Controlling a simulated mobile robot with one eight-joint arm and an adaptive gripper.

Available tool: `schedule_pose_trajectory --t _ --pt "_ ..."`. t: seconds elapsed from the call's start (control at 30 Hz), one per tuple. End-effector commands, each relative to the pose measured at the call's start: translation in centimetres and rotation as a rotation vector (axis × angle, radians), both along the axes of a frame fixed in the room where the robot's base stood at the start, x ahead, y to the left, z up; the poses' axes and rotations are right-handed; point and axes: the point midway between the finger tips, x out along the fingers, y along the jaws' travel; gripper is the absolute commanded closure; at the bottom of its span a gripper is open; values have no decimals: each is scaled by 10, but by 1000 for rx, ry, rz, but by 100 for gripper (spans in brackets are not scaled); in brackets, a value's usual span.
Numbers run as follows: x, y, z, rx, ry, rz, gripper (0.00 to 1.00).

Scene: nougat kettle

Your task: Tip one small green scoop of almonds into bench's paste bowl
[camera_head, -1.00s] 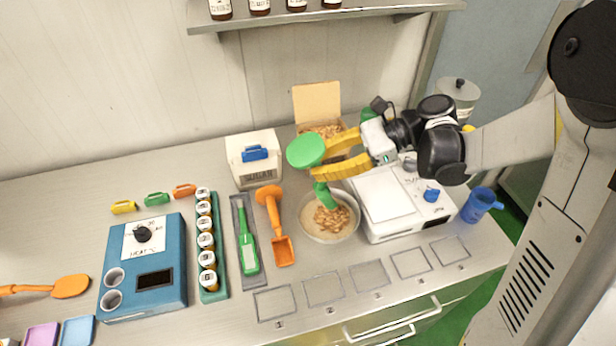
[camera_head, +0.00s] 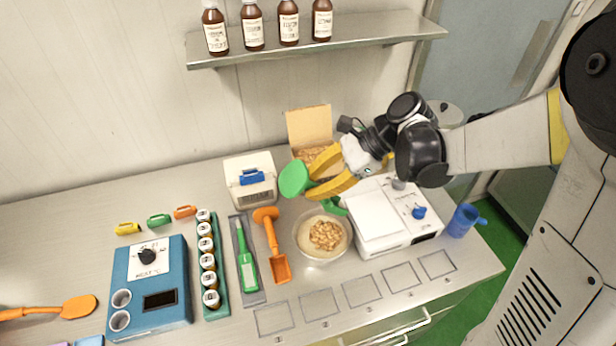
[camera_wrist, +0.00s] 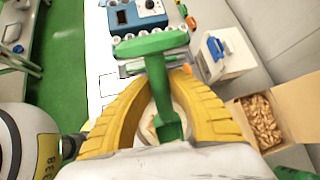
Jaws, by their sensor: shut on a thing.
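My gripper (camera_head: 322,177) is shut on the small green scoop (camera_head: 294,179), which also shows in the wrist view (camera_wrist: 165,82). The scoop is held above the far rim of the paste bowl (camera_head: 302,249). Its round green end points left and its scoop end, partly hidden by the yellow fingers, is at the bowl's far right. No almonds show in the visible part of the scoop. A heap of almonds (camera_head: 325,235) lies on the pale paste in the bowl. An open cardboard box of almonds (camera_head: 309,124) stands behind the gripper; it also shows in the wrist view (camera_wrist: 283,105).
A white scale-like device (camera_head: 385,225) stands right of the bowl, with a blue cup (camera_head: 462,220) beyond. A bottle shelf (camera_head: 330,43) is above.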

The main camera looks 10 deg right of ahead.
Motion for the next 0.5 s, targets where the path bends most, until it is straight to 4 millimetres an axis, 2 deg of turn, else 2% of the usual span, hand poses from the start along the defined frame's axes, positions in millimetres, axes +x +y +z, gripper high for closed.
schedule_pose_trajectory --t 0.03,0.5 --pt "-1 2 11 -48 -12 4 100" --pt "-1 4 34 -661 -172 10 100"
